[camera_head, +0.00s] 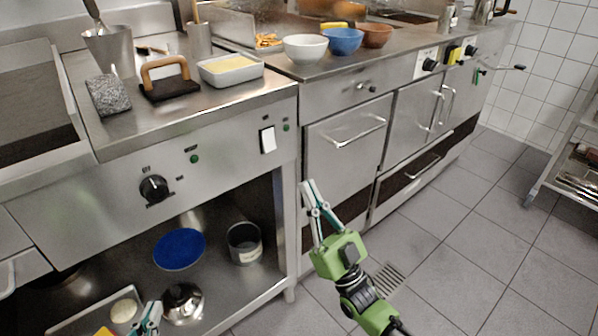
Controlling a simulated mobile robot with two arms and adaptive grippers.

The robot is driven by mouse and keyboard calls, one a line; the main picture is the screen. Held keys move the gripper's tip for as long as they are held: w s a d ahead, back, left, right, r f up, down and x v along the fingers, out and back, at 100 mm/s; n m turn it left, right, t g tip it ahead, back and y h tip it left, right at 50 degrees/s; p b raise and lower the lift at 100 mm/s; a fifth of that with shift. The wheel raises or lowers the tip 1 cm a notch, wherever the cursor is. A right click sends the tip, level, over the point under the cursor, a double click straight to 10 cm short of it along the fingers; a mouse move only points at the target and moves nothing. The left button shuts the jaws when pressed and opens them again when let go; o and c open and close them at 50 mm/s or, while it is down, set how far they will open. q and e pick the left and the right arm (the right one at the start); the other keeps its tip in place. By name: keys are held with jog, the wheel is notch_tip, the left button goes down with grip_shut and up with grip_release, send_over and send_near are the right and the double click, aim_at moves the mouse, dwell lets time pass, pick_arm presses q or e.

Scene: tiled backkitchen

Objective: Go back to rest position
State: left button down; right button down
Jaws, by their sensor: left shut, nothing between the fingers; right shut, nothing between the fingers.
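My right gripper (309,189) is green with slim pale fingers. It is shut and empty, pointing up over the floor in front of the steel cabinets. My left gripper (153,306) shows only its fingertips at the bottom edge, in front of the lower shelf. It looks shut, and nothing shows between its fingers. The rest of the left arm is out of view.
The steel counter (140,135) holds a grey stone block (108,95), a wooden-handled press (168,85), a white tray (231,70) and bowls. The lower shelf holds a blue plate (179,249) and a pot (244,244). Tiled floor (480,240) is clear at right, before a rack (566,165).

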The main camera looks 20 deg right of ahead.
jog(key=shift+s+d+f, duration=0.15)
jog(key=shift+s+f, duration=0.25)
